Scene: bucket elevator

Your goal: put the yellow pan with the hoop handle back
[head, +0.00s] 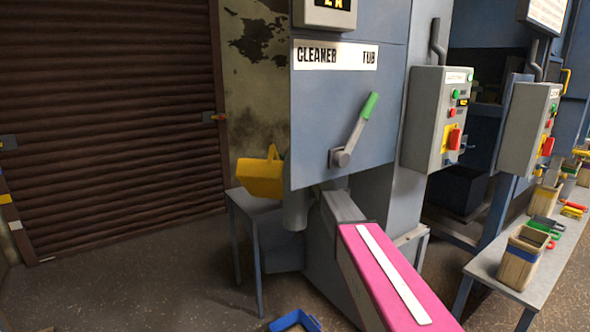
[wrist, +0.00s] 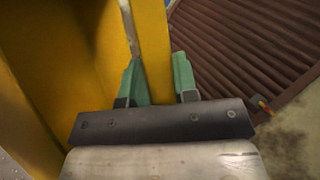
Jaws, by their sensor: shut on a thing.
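The yellow pan (head: 260,178) shows in the head view at the left edge of the grey cleaner tub housing, over a small grey-blue table (head: 240,201). Its hoop handle (head: 272,153) stands up at its right side, and the housing hides part of it. I cannot tell whether the pan touches the table. In the wrist view my gripper (wrist: 157,75) has its two green fingers shut on the yellow hoop handle (wrist: 150,35). The yellow pan body (wrist: 30,90) fills the left of that view. My gripper is hidden in the head view.
The cleaner tub housing (head: 310,120) with a green-tipped lever (head: 360,125) stands right of the pan. A brown roller shutter (head: 110,120) is at the left, with clear floor before it. A blue-rimmed container (head: 293,322) is at the bottom. A bench (head: 487,268) at right holds several items.

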